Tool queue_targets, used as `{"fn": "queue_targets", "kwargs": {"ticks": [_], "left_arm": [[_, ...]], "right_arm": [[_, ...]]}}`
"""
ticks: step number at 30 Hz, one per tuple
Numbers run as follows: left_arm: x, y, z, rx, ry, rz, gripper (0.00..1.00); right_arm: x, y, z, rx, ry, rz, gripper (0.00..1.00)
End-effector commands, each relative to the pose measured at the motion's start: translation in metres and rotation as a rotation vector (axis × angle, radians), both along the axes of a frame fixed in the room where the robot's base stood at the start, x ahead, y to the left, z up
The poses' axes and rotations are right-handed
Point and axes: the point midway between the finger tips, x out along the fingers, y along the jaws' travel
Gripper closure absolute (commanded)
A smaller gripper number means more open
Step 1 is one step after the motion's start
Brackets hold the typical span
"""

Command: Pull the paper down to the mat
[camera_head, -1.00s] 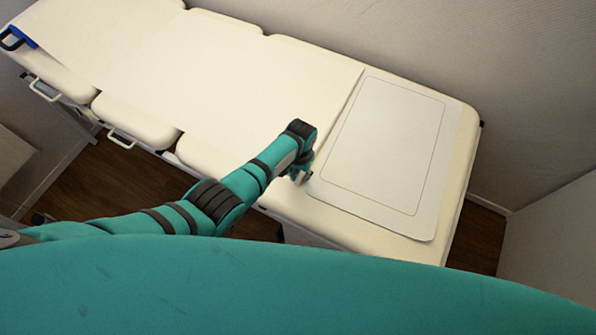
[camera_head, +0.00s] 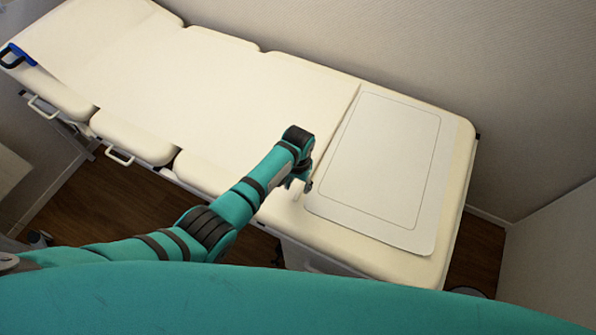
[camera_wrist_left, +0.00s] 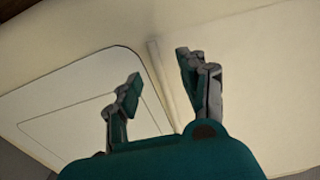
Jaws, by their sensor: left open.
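The paper (camera_head: 225,95) is a long cream sheet lying along the padded table in the head view. Its right end makes a thin straight edge just beside the mat (camera_head: 385,160), a pale panel with a thin dark outline. My left gripper (camera_head: 303,184) is low at the near end of that edge, close to the mat's near left corner. In the left wrist view my left gripper (camera_wrist_left: 158,69) is open, with the raised paper edge (camera_wrist_left: 157,62) running between its fingers in the picture. Whether a finger touches it, I cannot tell. My right gripper is not in view.
The padded table (camera_head: 447,215) stands against a light wall (camera_head: 520,90). Handles (camera_head: 118,157) stick out along its near side, and a blue clip (camera_head: 18,55) sits at its far left end. Brown floor (camera_head: 115,200) shows in front. The mat's top is clear.

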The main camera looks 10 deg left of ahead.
Motion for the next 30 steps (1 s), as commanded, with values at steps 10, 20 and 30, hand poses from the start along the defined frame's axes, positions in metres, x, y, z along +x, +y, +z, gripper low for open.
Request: {"fn": "queue_targets", "kwargs": {"ticks": [10,20,30], "left_arm": [[0.001,0.000,0.068,-0.001,-0.003,0.000,0.58],[0.000,0.000,0.083,0.000,-0.001,0.000,0.58],[0.001,0.000,0.083,0.000,-0.001,0.000,0.58]], "right_arm": [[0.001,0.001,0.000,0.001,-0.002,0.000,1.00],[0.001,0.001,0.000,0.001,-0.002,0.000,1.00],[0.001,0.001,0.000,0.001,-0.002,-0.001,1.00]]}}
